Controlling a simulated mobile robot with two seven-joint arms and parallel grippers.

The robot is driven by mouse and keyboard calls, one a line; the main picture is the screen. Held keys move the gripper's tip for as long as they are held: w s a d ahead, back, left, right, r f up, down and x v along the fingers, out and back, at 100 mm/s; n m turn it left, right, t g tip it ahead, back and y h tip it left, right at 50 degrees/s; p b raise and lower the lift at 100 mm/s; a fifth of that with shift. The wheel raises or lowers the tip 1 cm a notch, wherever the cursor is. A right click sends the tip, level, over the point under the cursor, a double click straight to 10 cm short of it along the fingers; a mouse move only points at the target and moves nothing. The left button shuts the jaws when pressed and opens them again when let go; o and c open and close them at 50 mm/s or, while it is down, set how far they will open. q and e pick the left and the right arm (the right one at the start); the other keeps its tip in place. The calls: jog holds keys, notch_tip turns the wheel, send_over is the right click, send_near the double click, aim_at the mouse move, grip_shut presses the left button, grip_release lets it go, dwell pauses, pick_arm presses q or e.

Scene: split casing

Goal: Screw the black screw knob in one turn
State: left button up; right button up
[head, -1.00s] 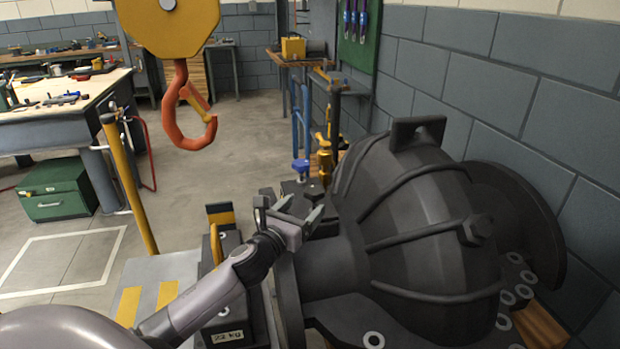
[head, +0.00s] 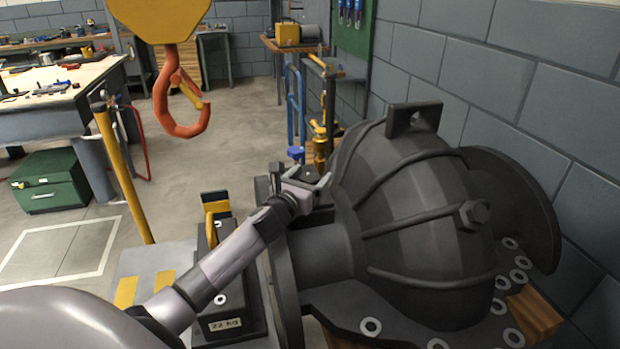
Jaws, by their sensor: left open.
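The dark, ribbed casing (head: 415,225) fills the right of the head view. A small black block-like part (head: 308,172) with a dot on top shows just behind my left gripper (head: 318,186); I cannot tell whether it is the black screw knob. A dark hex-shaped head (head: 474,214) sticks out of the casing's side. My left arm reaches in from the lower left, and its open gripper is beside the casing's neck. One finger shows pointing up and right; the other is mostly hidden. I cannot tell whether the fingers touch anything. My right gripper is out of view.
An orange crane hook (head: 182,108) hangs at upper left. A dark weight marked 22 kg (head: 225,324) with a yellow handle stands beside the casing. A yellow post (head: 124,175), a green box (head: 50,182) and a workbench (head: 50,112) are at left. Open floor lies between.

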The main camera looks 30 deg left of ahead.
pick_arm(q)
jog(key=c, duration=1)
jog(key=shift+o, duration=0.3)
jog(key=shift+m+h, duration=0.3)
jog(key=shift+h, duration=0.2)
